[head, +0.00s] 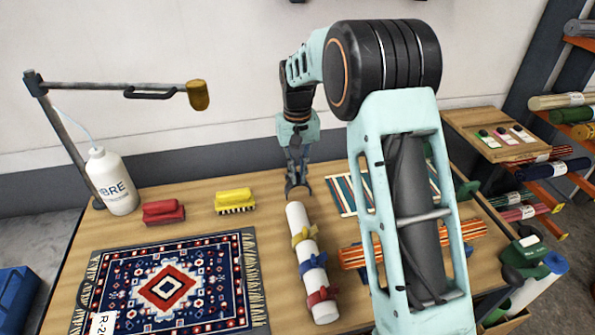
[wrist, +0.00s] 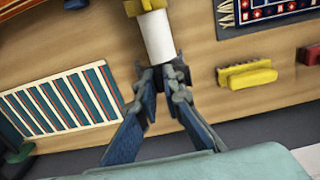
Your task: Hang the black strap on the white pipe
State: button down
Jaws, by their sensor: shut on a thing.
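The white pipe (head: 313,283) lies on the wooden table, its far end just below my gripper (head: 297,191). Yellow and red straps are wrapped around it. In the wrist view the pipe's white end (wrist: 158,37) meets my gripper (wrist: 164,76), whose fingertips are close together. They are shut on a small dark piece, the black strap (wrist: 177,72), right at the pipe's end. The fingers hide much of the strap. I cannot tell whether it encircles the pipe or only touches its end.
The yellow brush (head: 235,201) and red brush (head: 164,212) lie left of the gripper. A patterned rug (head: 165,285) covers the front left. A striped panel (head: 345,196) and an orange striped roll (head: 352,257) lie to the right. A white bottle (head: 112,183) stands at far left.

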aim_at(298, 212)
jog(key=shift+f+b, duration=3.6)
jog(key=shift+f, duration=2.35)
jog(key=c, duration=2)
grip_release()
